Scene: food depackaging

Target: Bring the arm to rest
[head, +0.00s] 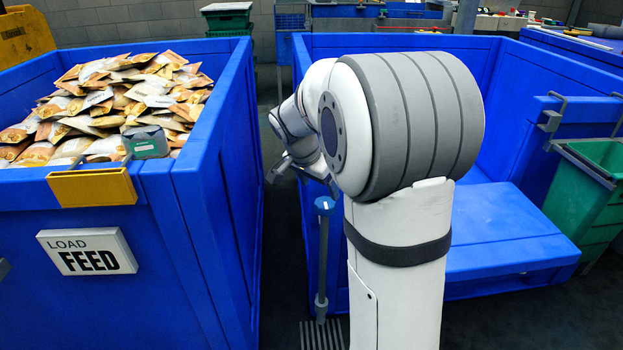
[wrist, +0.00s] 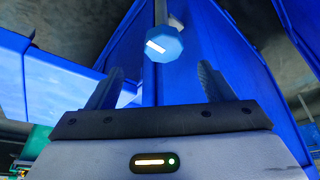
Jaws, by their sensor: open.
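My white and grey arm stands in the middle of the head view, its upper part bent over to the left. My gripper (head: 281,168) shows partly at the arm's far end, over the gap between two blue bins. In the wrist view my gripper (wrist: 160,90) has its two fingers wide apart with nothing between them. Beyond the fingers is a blue-capped post (wrist: 165,44), apart from them. This post also shows in the head view (head: 323,207), just below my gripper. Part of my wrist is hidden behind my arm.
The left blue bin (head: 215,190) holds many food packets (head: 110,105) and bears a "LOAD FEED" sign (head: 87,251) and a yellow holder (head: 92,187). The right blue bin (head: 500,255) has a low front. A green container (head: 590,200) stands at the right. Dark floor shows between the bins.

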